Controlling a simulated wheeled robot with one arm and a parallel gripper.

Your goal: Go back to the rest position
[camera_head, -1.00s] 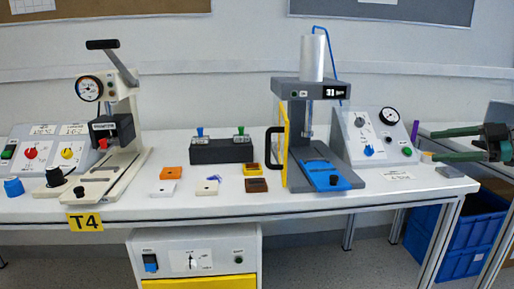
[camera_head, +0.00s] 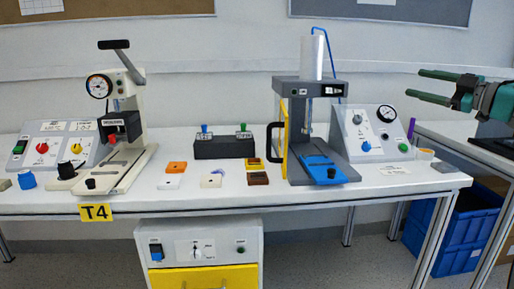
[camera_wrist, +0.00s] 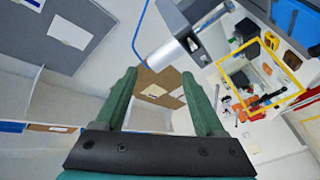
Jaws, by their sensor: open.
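My gripper (camera_head: 428,86) is at the right of the head view, with its two green fingers pointing left. It is raised above the right end of the white table (camera_head: 310,196), apart from everything on it. Its fingers are spread and empty; in the wrist view the gripper (camera_wrist: 160,95) also shows a clear gap between them. A control box with rotary knobs (camera_head: 370,133) stands on the table to the left of and below the gripper. A box with a rotary switch (camera_head: 195,250) sits under the table.
A press with a blue base (camera_head: 325,168) stands left of the control box. A lever press (camera_head: 122,130) and a box with red and yellow knobs (camera_head: 52,147) are at the left. Small blocks lie mid-table. Blue crates (camera_head: 455,235) stand below right. The air around the gripper is free.

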